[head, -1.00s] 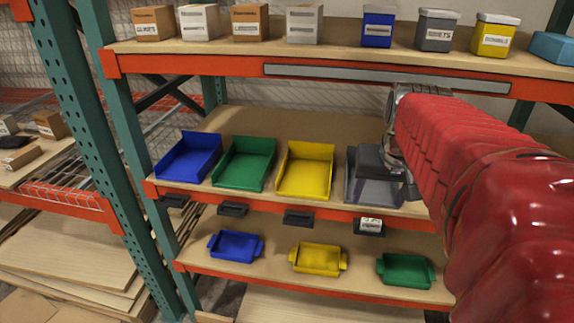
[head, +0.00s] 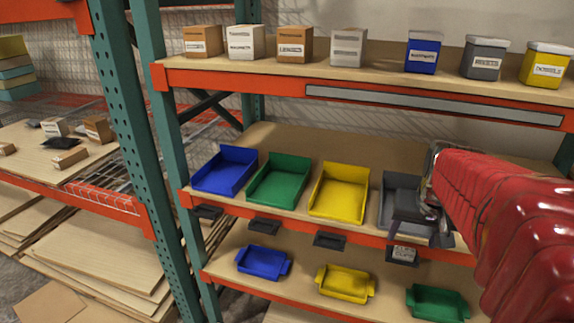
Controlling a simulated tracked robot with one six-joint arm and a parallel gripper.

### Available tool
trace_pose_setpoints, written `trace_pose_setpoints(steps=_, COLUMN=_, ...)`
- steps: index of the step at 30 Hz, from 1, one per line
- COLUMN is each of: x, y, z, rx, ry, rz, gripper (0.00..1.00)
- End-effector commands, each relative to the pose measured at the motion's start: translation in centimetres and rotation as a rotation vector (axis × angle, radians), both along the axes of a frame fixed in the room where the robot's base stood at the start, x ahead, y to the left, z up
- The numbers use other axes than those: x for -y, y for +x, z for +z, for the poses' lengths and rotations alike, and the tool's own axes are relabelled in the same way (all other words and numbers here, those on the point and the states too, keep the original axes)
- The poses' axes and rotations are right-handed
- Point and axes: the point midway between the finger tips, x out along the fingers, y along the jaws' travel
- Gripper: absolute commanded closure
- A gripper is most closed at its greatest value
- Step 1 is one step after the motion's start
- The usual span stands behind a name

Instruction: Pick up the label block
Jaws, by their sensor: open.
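A small white block with dark lettering, which looks like the label block (head: 404,254), sits in the rightmost dark holder on the front edge of the middle shelf (head: 290,222). My gripper (head: 412,222) is at the end of the red arm, in front of the grey bin (head: 394,190), above the white block and apart from it. It is open and shows nothing held. The gripper's dark parts blend with the grey bin, so its fingertips are hard to make out, and it hides part of the bin.
Blue (head: 225,172), green (head: 279,181) and yellow (head: 340,193) bins stand left of the grey bin. Their holders below look empty. Small blue, yellow and green trays (head: 437,303) sit on the lower shelf. Labelled boxes (head: 295,46) line the top shelf. A green upright (head: 160,130) stands left.

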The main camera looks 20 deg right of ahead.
Motion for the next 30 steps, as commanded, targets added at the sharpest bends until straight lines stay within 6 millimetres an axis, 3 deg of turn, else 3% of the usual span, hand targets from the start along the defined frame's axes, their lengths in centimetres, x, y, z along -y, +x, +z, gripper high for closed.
trace_pose_setpoints(steps=5, x=0.4, y=0.6, z=-1.7, rx=-0.001, ry=0.001, rz=0.000, gripper=0.38)
trace_pose_setpoints(steps=19, x=0.6, y=0.8, z=-2.3, rx=-0.001, ry=0.001, rz=-0.001, gripper=0.38)
trace_pose_setpoints(steps=30, x=1.6, y=2.3, z=-6.1, rx=-0.002, ry=0.001, rz=0.000, gripper=0.38)
